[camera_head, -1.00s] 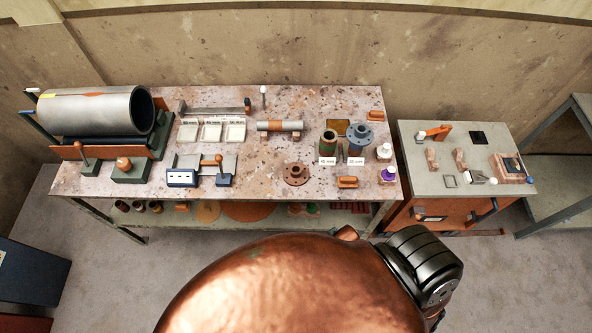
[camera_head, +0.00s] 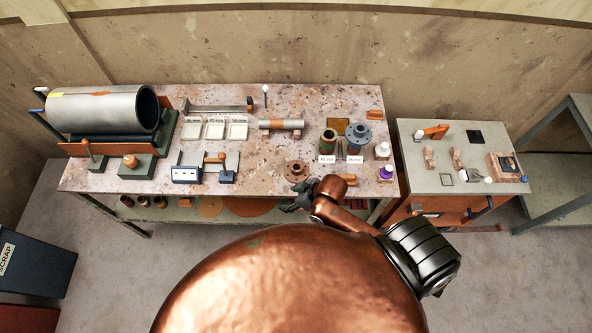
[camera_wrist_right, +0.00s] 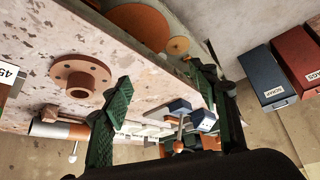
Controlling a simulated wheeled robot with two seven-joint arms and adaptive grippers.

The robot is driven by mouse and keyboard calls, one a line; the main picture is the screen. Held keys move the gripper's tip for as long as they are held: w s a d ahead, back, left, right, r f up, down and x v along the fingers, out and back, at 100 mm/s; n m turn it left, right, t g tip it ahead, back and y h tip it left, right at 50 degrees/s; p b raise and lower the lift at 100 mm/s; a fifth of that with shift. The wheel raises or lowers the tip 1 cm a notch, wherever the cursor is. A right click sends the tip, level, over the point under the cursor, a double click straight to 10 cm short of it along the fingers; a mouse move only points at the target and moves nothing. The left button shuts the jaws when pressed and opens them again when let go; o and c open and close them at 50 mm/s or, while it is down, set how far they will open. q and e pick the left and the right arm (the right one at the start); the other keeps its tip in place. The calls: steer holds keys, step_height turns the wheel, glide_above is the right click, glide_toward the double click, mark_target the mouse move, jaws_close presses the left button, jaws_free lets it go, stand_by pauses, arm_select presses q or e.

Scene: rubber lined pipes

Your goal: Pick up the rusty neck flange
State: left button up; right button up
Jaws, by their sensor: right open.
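The rusty neck flange (camera_head: 296,170) lies on the speckled workbench (camera_head: 262,185) near its front edge, a round brown disc with a raised hub and bolt holes. My right gripper (camera_head: 297,197) is just in front of the bench edge, close to the flange and apart from it. In the right wrist view the gripper (camera_wrist_right: 159,82) has its two green fingers spread, with nothing held between them. The flange (camera_wrist_right: 80,77) is there to the left of the left finger, outside the jaws. My left gripper is not in view.
Two labelled upright pipe pieces (camera_head: 327,143) (camera_head: 357,139) stand behind to the right. A horizontal pipe (camera_head: 281,124) lies farther back. The lower shelf holds orange discs (camera_head: 245,206). A scrap bin (camera_head: 35,268) stands at the left.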

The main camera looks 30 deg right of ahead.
steer(key=w+a+f+n+g+y, duration=0.1)
steer(key=w+a+n+g+y, duration=0.15)
steer(key=w+n, duration=0.2)
steer(key=shift+h, duration=0.35)
steer(key=w+d, duration=0.1)
steer(key=d, duration=0.2)
steer(key=w+d, duration=0.1)
steer(key=d, duration=0.1)
steer(key=shift+w+d+f, duration=0.3)
steer(key=shift+d+f, duration=0.05)
steer(key=m, duration=0.1)
glide_toward(297, 167)
steer(key=shift+w+a+f+t+h, duration=0.1)
steer(key=shift+a+f+t+h, duration=0.2)
steer(key=shift+f, duration=0.3)
steer(key=shift+w+a+f+t+h, duration=0.15)
steer(key=shift+a+f, duration=0.25)
steer(key=shift+f, duration=0.2)
steer(key=shift+d+f, duration=0.1)
steer(key=shift+x, duration=0.95)
steer(key=shift+a+p+x, duration=0.15)
steer(key=shift+p+x, duration=0.2)
steer(key=shift+x, duration=1.05)
steer(key=shift+a+p+x, duration=0.1)
steer(key=shift+p+x, duration=0.25)
steer(key=shift+x, duration=1.05)
steer(key=shift+s, duration=0.1)
steer(key=shift+c, duration=0.3)
